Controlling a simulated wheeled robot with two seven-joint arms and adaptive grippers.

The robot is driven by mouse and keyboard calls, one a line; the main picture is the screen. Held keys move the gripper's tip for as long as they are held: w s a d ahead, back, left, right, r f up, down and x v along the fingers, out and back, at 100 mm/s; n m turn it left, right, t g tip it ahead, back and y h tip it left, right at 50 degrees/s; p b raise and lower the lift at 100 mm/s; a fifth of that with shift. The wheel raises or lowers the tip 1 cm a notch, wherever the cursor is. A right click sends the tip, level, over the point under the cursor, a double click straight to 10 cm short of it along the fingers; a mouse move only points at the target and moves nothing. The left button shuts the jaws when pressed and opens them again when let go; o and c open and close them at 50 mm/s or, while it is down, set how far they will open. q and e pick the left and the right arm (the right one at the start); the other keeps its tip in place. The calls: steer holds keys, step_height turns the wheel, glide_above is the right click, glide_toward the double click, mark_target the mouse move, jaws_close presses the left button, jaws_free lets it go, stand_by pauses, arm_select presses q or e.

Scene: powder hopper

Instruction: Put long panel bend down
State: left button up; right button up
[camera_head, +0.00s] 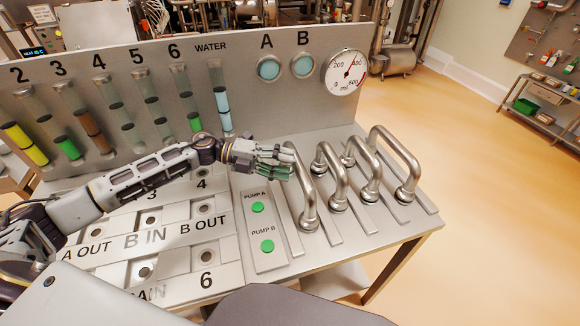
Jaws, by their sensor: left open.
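Several bent metal pipes stand on rails at the right of the steel bench in the head view. The leftmost bend (302,188) is long, with its near end on a round fitting. To its right are two shorter bends, one (336,178) beside the other (367,174). Another long bend (402,153) stands at the far right. My left gripper (284,163) is open, its fingers close to the upper end of the leftmost bend. I cannot tell whether they touch it. My right gripper is not in view.
The pump panel (263,220) with two green buttons lies left of the bends. A port plate (190,235) with labelled holes is further left. Behind stands an upright panel (245,100) with tubes and a gauge (346,72). Open floor (490,210) lies to the right.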

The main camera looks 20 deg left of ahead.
arm_select(q)
steer(key=b+v, duration=0.1)
steer(key=v, duration=0.8)
steer(key=shift+a, duration=0.15)
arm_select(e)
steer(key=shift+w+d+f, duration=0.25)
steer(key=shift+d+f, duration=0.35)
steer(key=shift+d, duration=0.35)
arm_select(q)
steer(key=shift+r, duration=0.1)
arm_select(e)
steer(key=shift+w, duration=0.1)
arm_select(q)
step_height(320, 180, up, 9)
steer(key=p, duration=0.9)
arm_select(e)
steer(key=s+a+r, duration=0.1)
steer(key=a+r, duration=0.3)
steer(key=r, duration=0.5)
